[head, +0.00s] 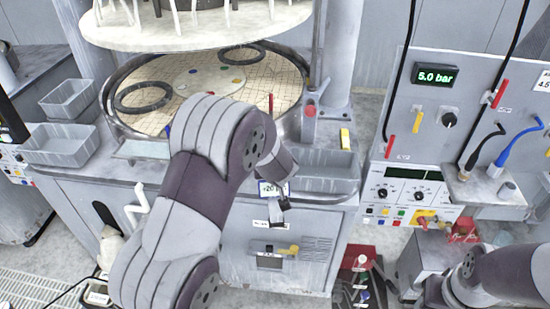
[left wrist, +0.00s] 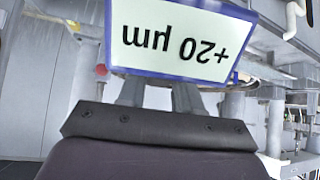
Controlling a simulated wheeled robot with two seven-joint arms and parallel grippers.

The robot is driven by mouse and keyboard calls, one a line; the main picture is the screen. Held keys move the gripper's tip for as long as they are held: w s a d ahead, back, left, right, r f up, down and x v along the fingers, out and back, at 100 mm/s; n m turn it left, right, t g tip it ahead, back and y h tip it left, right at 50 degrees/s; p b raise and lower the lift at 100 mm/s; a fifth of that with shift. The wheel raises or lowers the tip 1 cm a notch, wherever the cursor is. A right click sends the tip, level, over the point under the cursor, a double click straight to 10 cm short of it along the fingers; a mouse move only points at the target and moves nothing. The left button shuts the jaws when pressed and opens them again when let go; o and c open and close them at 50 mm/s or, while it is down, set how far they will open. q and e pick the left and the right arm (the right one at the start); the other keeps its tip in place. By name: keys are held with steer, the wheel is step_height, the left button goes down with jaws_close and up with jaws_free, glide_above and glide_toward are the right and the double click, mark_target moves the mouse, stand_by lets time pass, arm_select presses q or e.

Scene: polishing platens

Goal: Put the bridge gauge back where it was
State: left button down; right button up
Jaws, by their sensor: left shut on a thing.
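The bridge gauge (left wrist: 175,42) fills the top of the left wrist view as a white display in a blue frame, its "+20 µm" reading upside down. In the head view its small display (head: 268,188) shows in front of the machine cabinet, below the platen rim. My left gripper (left wrist: 158,92) is shut on the gauge; its fingers meet the gauge's near edge. In the head view my left arm hides much of the gripper and gauge. My right arm shows only as a link at the lower right; its gripper is not in view.
The round platen (head: 270,95) with dark rings lies behind my left arm, under a raised upper plate (head: 200,30). Grey trays (head: 60,145) stand at the left. A yellow block (head: 345,138) is right of the platen. A control panel (head: 420,150) with cables stands at right.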

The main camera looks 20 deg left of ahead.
mark_target(272, 197)
arm_select(q)
steer(key=f, duration=0.1)
steer(key=s+f+m+h, duration=0.1)
steer(key=f, duration=0.1)
steer(key=s, duration=0.1)
steer(key=s+d+f+m+h, duration=0.1)
steer(key=s+d+f+m, duration=0.1)
steer(key=s, duration=0.1)
steer(key=shift+d+t, duration=0.1)
steer(key=shift+t, duration=0.2)
steer(key=s+f, duration=0.1)
steer(key=s+d+f+m+h, duration=0.1)
steer(key=s+d+f+m, duration=0.1)
steer(key=shift+s+f+h, duration=0.1)
steer(key=shift+s+h, duration=0.15)
steer(key=shift+h, duration=0.15)
steer(key=shift+s+d+f, duration=0.2)
steer(key=shift+s+d, duration=0.05)
arm_select(e)
steer(key=shift+w, duration=0.15)
arm_select(q)
steer(key=shift+d, duration=0.1)
arm_select(e)
steer(key=shift+f, duration=0.1)
